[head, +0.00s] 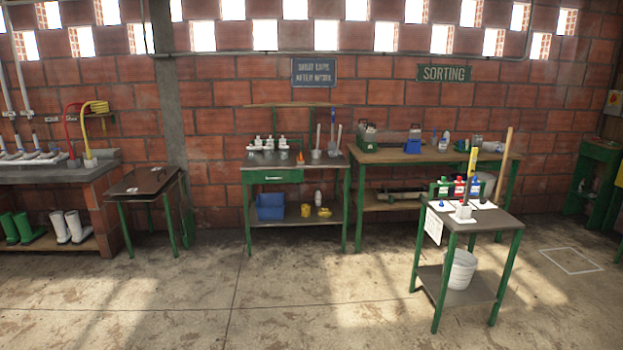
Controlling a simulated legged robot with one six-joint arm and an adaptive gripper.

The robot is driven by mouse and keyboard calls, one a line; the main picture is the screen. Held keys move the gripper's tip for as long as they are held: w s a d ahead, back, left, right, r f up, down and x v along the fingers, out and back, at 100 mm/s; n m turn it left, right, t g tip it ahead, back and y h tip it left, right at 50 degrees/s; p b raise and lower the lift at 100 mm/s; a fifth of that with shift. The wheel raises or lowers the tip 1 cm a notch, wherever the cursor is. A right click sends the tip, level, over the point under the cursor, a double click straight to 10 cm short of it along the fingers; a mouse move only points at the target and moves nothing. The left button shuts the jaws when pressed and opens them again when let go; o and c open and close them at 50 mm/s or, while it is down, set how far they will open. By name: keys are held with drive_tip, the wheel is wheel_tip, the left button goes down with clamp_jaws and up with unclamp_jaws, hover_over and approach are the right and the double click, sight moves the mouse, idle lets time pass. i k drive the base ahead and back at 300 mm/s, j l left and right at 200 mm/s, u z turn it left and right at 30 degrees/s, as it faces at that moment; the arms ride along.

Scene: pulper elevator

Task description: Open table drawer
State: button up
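A green-framed table (335,166) stands against the brick wall near the middle of the head view. A green drawer (275,177) sits under the left part of its top, with a small light handle on its front. The drawer front looks flush with the table, so the drawer appears closed. Bottles and tools stand on the tabletop above it. My gripper is not in view.
A small green-legged stand (455,290) with bottles stands forward at right. A wooden sorting table (385,155) is at the back right. A low dark table (142,182) and a sink counter (50,175) are at left. The concrete floor (300,290) before the drawer is clear.

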sight(286, 177)
drive_tip(key=u, duration=0.2)
drive_tip(key=i, duration=2.6)
drive_tip(key=i+l, duration=0.15)
drive_tip(key=i, duration=2.45)
